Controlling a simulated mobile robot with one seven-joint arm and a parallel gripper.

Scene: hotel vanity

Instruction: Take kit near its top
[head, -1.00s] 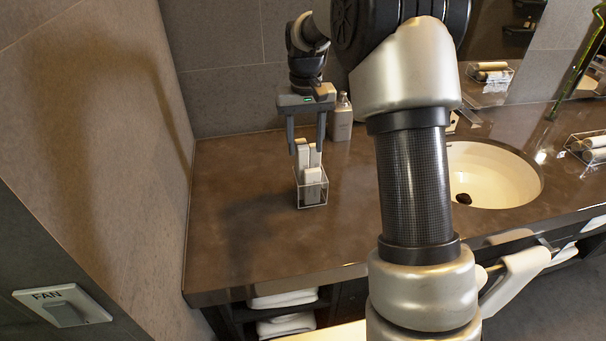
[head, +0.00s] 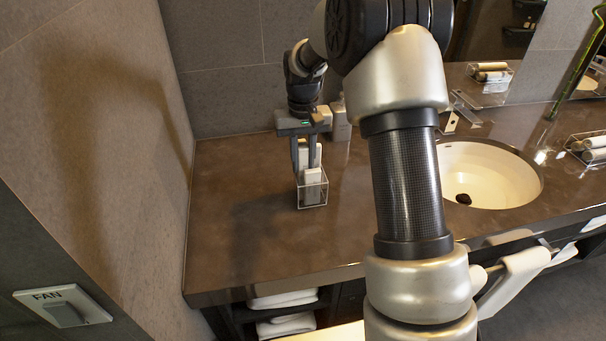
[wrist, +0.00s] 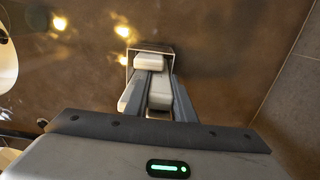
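The kit appears to be one of several small white boxes (head: 312,182) standing upright in a clear open-topped holder (head: 313,203) on the counter. My gripper (head: 306,168) points down into the holder from above, its two fingers on either side of the upper part of a white box. In the wrist view a white box (wrist: 160,97) shows between the fingers, with another white box (wrist: 149,61) beyond the fingertips and part of one left of the left finger. The fingers are apart, but whether they press on the box cannot be seen.
A pale bottle (head: 341,122) stands close behind my gripper, near the back wall. A sink (head: 490,175) and a second clear tray (head: 590,147) with rolled items are to the right. The counter (head: 235,235) in front and left of the holder is clear.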

